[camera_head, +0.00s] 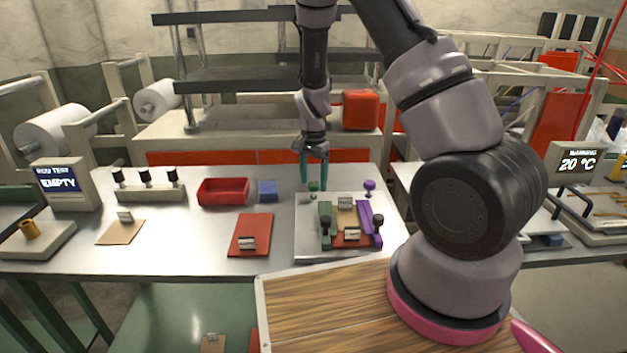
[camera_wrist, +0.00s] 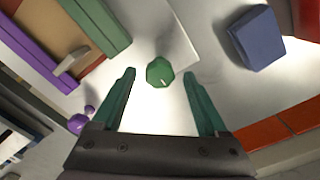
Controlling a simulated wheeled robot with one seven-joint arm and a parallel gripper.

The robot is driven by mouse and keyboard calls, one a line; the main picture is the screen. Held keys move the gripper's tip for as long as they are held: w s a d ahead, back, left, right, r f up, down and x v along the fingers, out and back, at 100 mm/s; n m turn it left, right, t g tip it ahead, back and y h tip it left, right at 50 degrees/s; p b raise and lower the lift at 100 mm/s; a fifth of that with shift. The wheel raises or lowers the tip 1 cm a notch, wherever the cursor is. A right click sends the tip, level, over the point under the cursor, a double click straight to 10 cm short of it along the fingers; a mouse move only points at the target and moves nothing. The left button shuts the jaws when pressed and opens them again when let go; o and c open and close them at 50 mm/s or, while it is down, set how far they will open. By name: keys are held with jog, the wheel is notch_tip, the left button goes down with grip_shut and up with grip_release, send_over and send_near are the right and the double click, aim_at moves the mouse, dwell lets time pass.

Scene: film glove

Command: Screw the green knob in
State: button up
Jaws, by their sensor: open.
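The green knob (camera_head: 314,186) stands on the back left part of the white plate of a fixture (camera_head: 310,246). In the wrist view the green knob (camera_wrist: 160,72) lies between and slightly beyond the fingertips, with clear space on both sides. My gripper (camera_head: 314,182) is open, with teal fingers pointing down around the knob's place; it also shows in the wrist view (camera_wrist: 160,75). I cannot tell whether the fingertips are level with the knob. The fixture has a green bar (camera_head: 325,222) and a purple bar (camera_head: 364,224).
A purple knob (camera_head: 369,187) stands at the plate's back right. A blue block (camera_head: 267,190) and a red bin (camera_head: 223,191) stand to the left. A red board with a clip (camera_head: 250,232) lies left of the fixture. The metal table (camera_head: 185,250) has free room at front left.

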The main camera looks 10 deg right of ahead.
notch_tip(320, 180, up, 11)
jog(key=shift+f, duration=0.2)
dwell(0.3)
notch_tip(320, 180, up, 18)
jog(key=n+t+y, duration=0.2)
jog(key=t, duration=0.1)
send_over(314, 183)
jog(key=s+d, duration=0.3)
jog(key=s, duration=0.5)
jog(key=s+d+r+n+t, duration=0.1)
jog(key=s+r+n+t, duration=0.1)
jog(key=s+r, duration=0.2)
jog(key=s+d+r+n+t, duration=0.1)
jog(key=s+r, duration=0.4)
jog(key=s, duration=0.6)
jog(key=shift+s+d+n+t, duration=0.2)
jog(key=shift+s+n+t, duration=0.05)
jog(key=shift+n+t, duration=0.3)
